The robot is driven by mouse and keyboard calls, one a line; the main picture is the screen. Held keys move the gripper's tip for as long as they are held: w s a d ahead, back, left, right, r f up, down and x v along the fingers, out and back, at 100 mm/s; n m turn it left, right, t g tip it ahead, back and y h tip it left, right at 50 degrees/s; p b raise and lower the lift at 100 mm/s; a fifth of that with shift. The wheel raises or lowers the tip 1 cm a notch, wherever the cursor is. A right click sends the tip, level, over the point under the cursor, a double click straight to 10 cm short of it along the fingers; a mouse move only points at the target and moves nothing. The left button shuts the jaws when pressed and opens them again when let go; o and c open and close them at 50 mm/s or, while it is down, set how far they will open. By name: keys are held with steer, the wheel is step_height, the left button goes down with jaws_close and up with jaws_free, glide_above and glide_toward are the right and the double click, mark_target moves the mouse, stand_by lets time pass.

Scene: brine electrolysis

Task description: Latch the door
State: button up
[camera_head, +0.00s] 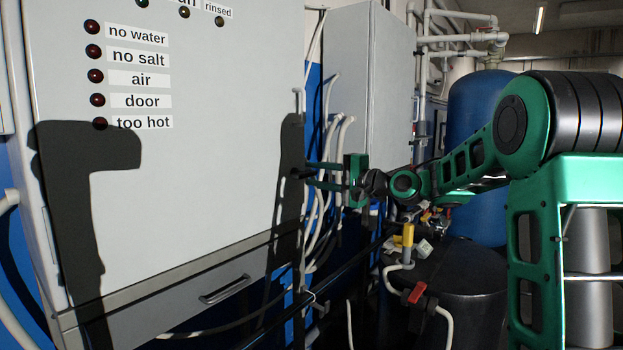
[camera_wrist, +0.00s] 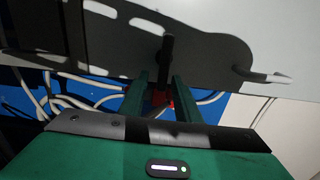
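The door looks to be the large pale grey cabinet front (camera_head: 210,130) with several labelled lamps; it fills the left of the head view. I cannot tell whether it is fully closed. My gripper (camera_head: 308,174) is at its right edge, with the fingers pointing left toward it. In the wrist view my gripper (camera_wrist: 160,85) has its two green fingers apart. A short dark bar (camera_wrist: 168,47), possibly the latch handle, shows at the panel edge between and just beyond the fingertips. I cannot tell whether the fingers touch it. A small pale hook (camera_head: 297,100) sits higher on that edge.
Below the front is a grey drawer panel with a handle (camera_head: 225,289). White hoses (camera_head: 330,160) hang behind the gripper. A second grey cabinet (camera_head: 372,85) stands behind. A black drum (camera_head: 455,290) with a red valve (camera_head: 416,293) is at lower right.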

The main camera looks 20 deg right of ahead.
steer(key=v, duration=0.9)
steer(key=s+d+f+n+g+h, duration=0.2)
steer(key=s+d+f+g+h, duration=0.15)
steer(key=s+f, duration=0.45)
steer(key=s+d+f+n+g+h, duration=0.25)
steer(key=s+f+h, duration=0.35)
steer(key=f, duration=0.5)
steer(key=s+d+f+g, duration=0.1)
steer(key=s+f+g, duration=0.2)
steer(key=s, duration=0.6)
steer(key=s+d+f+g, duration=0.1)
steer(key=s+f+g, duration=0.1)
steer(key=s, duration=0.8)
steer(key=s+d+f+g, duration=0.1)
steer(key=s+f+g, duration=0.2)
steer(key=s, duration=0.7)
steer(key=shift+s+d+f+g+h, duration=0.15)
steer(key=shift+d+f+g+h, duration=0.15)
steer(key=shift+f+h, duration=0.15)
